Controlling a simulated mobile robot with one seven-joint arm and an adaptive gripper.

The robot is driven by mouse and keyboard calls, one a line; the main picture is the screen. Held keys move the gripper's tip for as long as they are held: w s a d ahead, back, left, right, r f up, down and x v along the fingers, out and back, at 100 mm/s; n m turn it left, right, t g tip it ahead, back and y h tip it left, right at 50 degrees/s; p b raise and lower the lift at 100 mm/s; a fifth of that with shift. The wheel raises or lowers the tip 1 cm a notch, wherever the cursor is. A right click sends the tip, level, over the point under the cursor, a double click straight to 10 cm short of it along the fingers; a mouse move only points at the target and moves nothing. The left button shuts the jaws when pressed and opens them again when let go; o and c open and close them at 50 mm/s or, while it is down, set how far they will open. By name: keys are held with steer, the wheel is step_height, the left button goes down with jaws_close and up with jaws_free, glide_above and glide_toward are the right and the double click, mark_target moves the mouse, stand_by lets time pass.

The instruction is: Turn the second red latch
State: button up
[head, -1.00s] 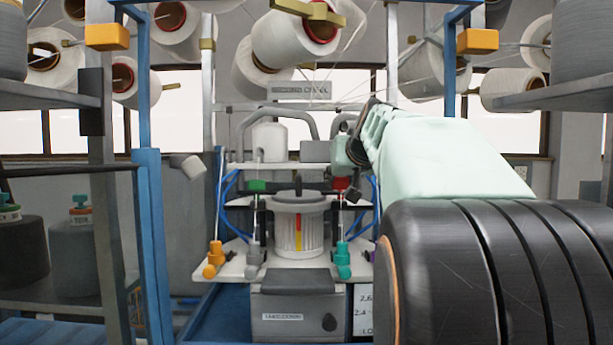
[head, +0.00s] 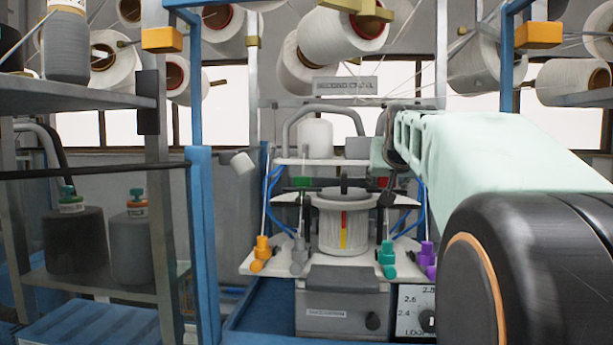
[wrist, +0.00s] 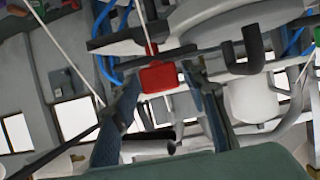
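A red latch (wrist: 158,78) shows in the wrist view, between the two fingers of my gripper (wrist: 166,88). The fingers are apart, one on each side of it. I cannot tell whether they touch it. In the head view only a small part of the red latch (head: 388,182) shows at the right of the spinning unit, below my gripper (head: 384,156). My arm and wrist hide much of that area. A green latch (head: 302,183) stands at the left of the same unit; it also shows at the right edge of the wrist view (wrist: 317,34).
A white ribbed cylinder (head: 342,225) with a red and yellow stripe stands between the latches. Orange, grey, teal and purple knobs line the white shelf (head: 350,268). Blue posts (head: 203,240) flank the unit. Thin rods and dark bars lie close to the fingers in the wrist view.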

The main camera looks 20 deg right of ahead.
steer(key=shift+o, duration=0.3)
steer(key=shift+r, duration=0.3)
steer(key=shift+r, duration=4.85)
